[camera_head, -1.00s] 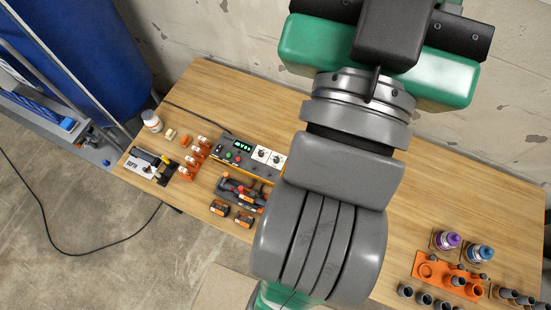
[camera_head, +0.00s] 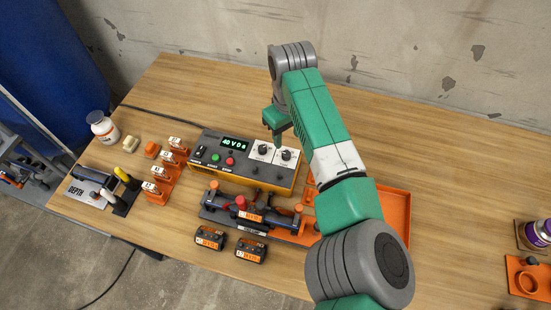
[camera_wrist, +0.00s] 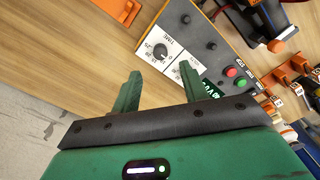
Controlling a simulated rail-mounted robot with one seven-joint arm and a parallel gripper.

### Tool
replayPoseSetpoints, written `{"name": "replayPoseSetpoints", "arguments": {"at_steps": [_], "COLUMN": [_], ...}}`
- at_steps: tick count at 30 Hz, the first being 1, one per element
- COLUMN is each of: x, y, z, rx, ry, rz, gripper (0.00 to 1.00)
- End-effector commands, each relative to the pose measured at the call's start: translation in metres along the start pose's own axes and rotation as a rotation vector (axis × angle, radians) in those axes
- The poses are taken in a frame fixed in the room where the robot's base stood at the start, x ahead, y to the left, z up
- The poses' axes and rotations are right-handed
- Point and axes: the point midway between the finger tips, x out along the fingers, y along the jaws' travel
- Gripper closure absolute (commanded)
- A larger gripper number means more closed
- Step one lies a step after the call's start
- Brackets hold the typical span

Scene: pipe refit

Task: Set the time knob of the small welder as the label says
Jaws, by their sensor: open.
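The small welder (camera_head: 240,178) is an orange box with a dark panel, a green display reading about "40 V 0 s", green and red buttons and two white dial plates with black knobs. The time knob (camera_head: 286,155) is the right one, farther from the display. In the wrist view the time knob (camera_wrist: 160,52) sits on a plate marked TIME; its setting is too small to read surely. My gripper (camera_wrist: 160,68) is open and empty, its fingertips apart on either side of the knob's line and seemingly short of it. In the head view my gripper (camera_head: 275,130) is above the dial plates.
A black and orange clamp device (camera_head: 245,208) with small, unreadable labels lies in front of the welder, with two labelled blocks (camera_head: 210,238) before it. An orange tray (camera_head: 395,215) lies to the right. Orange labelled holders (camera_head: 160,175) stand left. The table's back right is clear.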

Motion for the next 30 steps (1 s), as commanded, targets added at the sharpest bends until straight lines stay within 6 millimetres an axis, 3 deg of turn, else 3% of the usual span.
{"name": "replayPoseSetpoints", "arguments": {"at_steps": [4,15,26,30], "x": [0.007,0.071,0.077,0.077], "y": [-0.001,-0.001,-0.001,-0.001], "z": [0.0,-0.001,-0.001,-0.001], "rx": [0.0,-0.001,-0.001,-0.001], "ry": [0.0,0.002,0.004,0.004], "rz": [-0.001,0.001,0.0,0.001], "gripper": [0.56,0.56,0.56,0.83]}}
